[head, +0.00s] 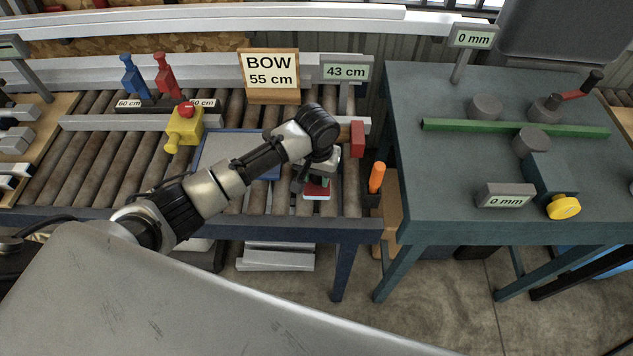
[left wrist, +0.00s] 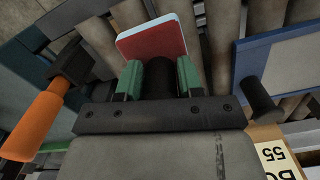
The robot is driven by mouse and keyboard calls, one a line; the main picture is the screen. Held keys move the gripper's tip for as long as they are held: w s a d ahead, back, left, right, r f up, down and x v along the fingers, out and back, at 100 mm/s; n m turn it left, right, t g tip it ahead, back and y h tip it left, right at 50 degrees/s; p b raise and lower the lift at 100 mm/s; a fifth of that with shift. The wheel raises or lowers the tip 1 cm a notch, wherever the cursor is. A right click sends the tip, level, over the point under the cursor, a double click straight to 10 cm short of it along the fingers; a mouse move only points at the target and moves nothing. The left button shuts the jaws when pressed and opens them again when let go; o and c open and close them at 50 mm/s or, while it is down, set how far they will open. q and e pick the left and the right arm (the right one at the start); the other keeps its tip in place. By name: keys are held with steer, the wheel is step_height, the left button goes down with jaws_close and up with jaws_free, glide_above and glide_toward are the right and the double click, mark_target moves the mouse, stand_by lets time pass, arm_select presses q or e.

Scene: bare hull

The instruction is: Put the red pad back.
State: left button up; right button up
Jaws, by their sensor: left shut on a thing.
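The red pad (head: 316,190) is a small red block with a pale underside, over the front right end of the roller conveyor. It also shows in the left wrist view (left wrist: 155,40), with a black knob (left wrist: 158,76) on its near side. My left gripper (head: 314,181) is shut on this knob, with its green fingers (left wrist: 158,80) on either side. The head view shows the pad tip just below the fingers; my arm hides part of it. I cannot tell whether the pad touches the rollers. My right gripper is not in view.
A blue-edged grey tray (head: 212,150) lies left of the gripper. A red block (head: 357,139) is on the back rail. Rollers on the left are bare.

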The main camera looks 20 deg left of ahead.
mark_target(317, 183)
arm_select(q)
step_height(317, 183, down, 3)
steer(key=shift+f+p, duration=0.2)
steer(key=shift+p, duration=0.15)
steer(key=shift+f, duration=0.45)
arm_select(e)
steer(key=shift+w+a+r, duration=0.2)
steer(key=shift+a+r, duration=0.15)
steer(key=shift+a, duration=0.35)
arm_select(q)
steer(key=o, duration=0.8)
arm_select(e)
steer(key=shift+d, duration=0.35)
arm_select(q)
steer(key=shift+r, duration=0.1)
steer(key=shift+r, duration=0.3)
step_height(317, 183, up, 12)
steer(key=shift+f+b, duration=0.25)
steer(key=shift+b, duration=0.25)
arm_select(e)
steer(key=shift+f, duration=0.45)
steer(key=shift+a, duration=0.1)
